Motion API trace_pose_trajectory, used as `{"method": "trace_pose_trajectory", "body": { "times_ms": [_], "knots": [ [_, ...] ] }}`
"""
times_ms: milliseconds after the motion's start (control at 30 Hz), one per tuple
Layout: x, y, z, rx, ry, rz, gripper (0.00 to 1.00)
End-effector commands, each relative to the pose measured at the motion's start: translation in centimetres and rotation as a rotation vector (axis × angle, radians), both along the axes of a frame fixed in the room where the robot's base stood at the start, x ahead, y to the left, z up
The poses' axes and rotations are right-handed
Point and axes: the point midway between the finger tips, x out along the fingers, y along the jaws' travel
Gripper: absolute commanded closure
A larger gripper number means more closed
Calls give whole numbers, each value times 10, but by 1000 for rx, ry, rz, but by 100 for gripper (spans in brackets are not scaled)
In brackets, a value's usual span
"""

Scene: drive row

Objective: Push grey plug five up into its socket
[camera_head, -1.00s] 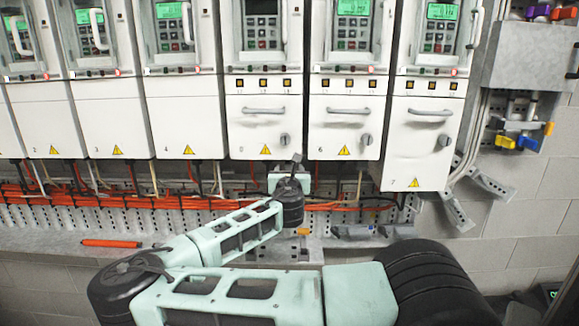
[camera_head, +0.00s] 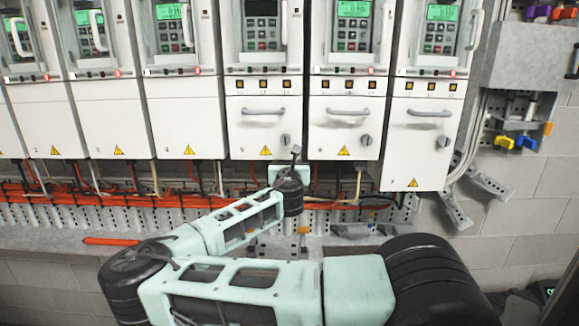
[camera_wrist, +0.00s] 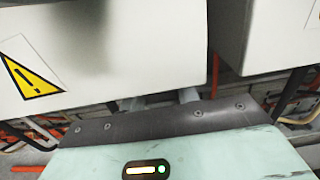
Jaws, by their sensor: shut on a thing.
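Drive cabinet five (camera_head: 265,130) is a white box with a grey handle, a yellow warning triangle and a dark display. My gripper (camera_head: 280,168) is close under its bottom edge, mostly hidden behind my black wrist joint. In the wrist view, the cabinet's lower front (camera_wrist: 130,60) fills the upper left. There the two grey fingers of my gripper (camera_wrist: 164,98) reach up behind the dark edge of the gripper body. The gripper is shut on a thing. The grey plug between the fingers and the socket under the cabinet are hidden, so I cannot tell whether they touch.
Cabinet six (camera_head: 343,130) hangs to the right, with a narrow gap between it and five. Orange cables (camera_head: 100,197) run along the perforated rail behind. An orange rod (camera_head: 112,241) lies on the ledge. Cabinet seven (camera_head: 415,150) hangs lower.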

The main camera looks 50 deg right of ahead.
Motion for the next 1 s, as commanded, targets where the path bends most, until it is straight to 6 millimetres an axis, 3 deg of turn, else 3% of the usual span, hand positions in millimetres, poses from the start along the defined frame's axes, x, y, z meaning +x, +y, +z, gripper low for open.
{"method": "trace_pose_trajectory", "body": {
  "times_ms": [33,267,300,367,733,1000],
  "knots": [
    [0,0,8,-1,-1,0,100],
    [0,0,6,-1,-1,0,100],
    [0,0,6,-1,-1,0,64],
    [0,0,6,-1,-1,0,47],
    [-3,4,5,-1,-1,1,47],
    [-31,38,2,-1,-2,1,47]
  ]
}}
